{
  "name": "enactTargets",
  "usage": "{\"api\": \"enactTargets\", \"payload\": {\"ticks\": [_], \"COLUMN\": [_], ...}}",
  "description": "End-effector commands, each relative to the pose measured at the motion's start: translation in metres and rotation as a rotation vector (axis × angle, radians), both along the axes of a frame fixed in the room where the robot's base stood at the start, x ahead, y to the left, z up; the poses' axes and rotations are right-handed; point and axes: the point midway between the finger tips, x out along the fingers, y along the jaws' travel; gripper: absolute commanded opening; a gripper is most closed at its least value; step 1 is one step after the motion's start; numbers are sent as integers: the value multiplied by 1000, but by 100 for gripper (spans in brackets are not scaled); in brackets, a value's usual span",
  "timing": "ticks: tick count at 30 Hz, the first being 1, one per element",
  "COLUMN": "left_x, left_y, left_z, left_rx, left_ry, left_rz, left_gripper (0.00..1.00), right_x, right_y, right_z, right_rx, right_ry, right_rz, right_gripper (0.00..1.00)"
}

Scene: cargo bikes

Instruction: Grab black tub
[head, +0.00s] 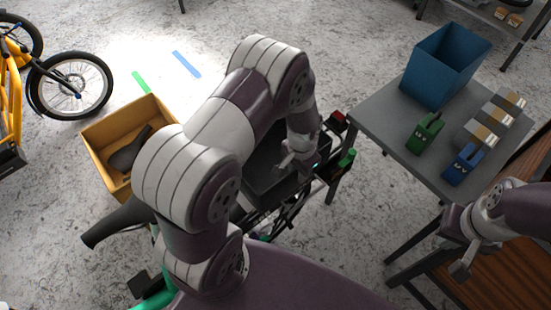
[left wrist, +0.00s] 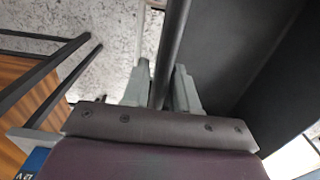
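The black tub (head: 262,172) sits in the middle of the head view, partly hidden by my left arm. It seems to rest on a dark bike frame. In the left wrist view its dark wall (left wrist: 235,50) fills the right side, and its rim runs between my fingers. My left gripper (head: 296,160) is at the tub's right part. In the left wrist view my left gripper (left wrist: 161,88) has one finger on each side of the rim, close against it. My right gripper (head: 475,260) is open and empty at the lower right, away from the tub.
A yellow crate (head: 97,150) with a dark saddle-like object stands at left. A grey table (head: 390,125) at right holds a blue bin (head: 445,62), a green tool (head: 425,133), a blue tool (head: 464,165) and several small blocks. A yellow bike (head: 15,85) stands far left. Floor behind is open.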

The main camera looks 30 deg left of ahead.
Motion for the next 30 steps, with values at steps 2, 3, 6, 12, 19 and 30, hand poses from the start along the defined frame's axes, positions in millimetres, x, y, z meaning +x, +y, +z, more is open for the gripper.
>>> {"api": "enactTargets", "payload": {"ticks": [2, 3, 6, 12, 19, 30], "left_x": [0, 0, 0, 0, 0, 0], "left_y": [0, 0, 0, 0, 0, 0], "left_z": [0, 0, 0, 0, 0, 0], "left_rx": [0, 0, 0, 0, 0, 0], "left_ry": [0, 0, 0, 0, 0, 1], "left_rz": [0, 0, 0, 0, 0, 0], "left_gripper": [0, 0, 0, 0, 0, 0], "right_x": [0, 0, 0, 0, 0, 0], "right_y": [0, 0, 0, 0, 0, 0], "right_z": [0, 0, 0, 0, 0, 0], "right_rx": [0, 0, 0, 0, 0, 0], "right_ry": [0, 0, 0, 0, 0, 0], "right_rz": [0, 0, 0, 0, 0, 0], "right_gripper": [0, 0, 0, 0, 0, 0]}}
